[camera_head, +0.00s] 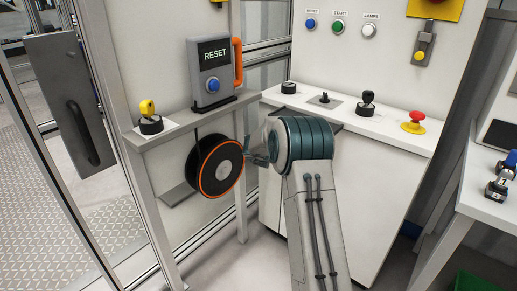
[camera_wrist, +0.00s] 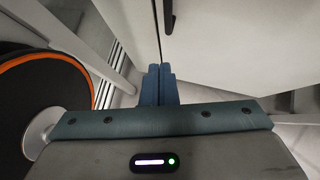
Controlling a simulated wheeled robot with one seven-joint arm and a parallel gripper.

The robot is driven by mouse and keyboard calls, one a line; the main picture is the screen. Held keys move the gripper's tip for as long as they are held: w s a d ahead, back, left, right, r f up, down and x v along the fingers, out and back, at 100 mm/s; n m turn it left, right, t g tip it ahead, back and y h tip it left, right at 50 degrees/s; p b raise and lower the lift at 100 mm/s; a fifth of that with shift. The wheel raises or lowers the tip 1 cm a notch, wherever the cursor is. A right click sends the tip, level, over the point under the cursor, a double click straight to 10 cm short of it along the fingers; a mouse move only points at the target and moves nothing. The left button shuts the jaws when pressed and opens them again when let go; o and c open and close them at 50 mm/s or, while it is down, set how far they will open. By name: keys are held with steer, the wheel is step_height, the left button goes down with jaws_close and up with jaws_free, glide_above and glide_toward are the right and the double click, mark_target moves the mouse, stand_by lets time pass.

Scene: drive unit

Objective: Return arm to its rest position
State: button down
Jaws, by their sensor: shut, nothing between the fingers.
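My arm (camera_head: 316,215) rises from the bottom of the head view, with its teal-banded wrist in front of the white control cabinet. My gripper (camera_head: 254,158) points left, close to the black cable reel with an orange rim (camera_head: 218,165). In the wrist view my gripper's two teal fingers (camera_wrist: 158,72) are together, with nothing between them. The reel also shows at the left edge of the wrist view (camera_wrist: 38,85), beside the gripper and apart from the fingers. My gripper's fingertips are small and partly hidden by the wrist in the head view.
The cabinet (camera_head: 375,205) carries switches and a red emergency button (camera_head: 414,120). A white table (camera_head: 485,195) stands at right. Floor shows between the frame and cabinet.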

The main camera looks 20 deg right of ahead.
steer(key=s+a+r+n+t+y+p, duration=0.1)
steer(key=a+r+n+t+y+p, duration=0.1)
steer(key=a+r+n, duration=0.35)
steer(key=s+a+r+n+t+y+p, duration=0.1)
steer(key=a+r+n+t+p, duration=0.15)
steer(key=r+n, duration=0.55)
steer(key=s+a+r+n+y+p, duration=0.2)
steer(key=s+a+r+n+y, duration=0.2)
steer(key=s+a+r+n, duration=0.5)
steer(key=s+d+r+n+g+h+p, duration=0.1)
steer(key=s+n+g+p, duration=0.6)
steer(key=s+n, duration=1.4)
steer(key=s+g, duration=0.2)
steer(key=s, duration=1.2)
steer(key=shift+d+r, duration=0.15)
steer(key=shift+r, duration=0.25)
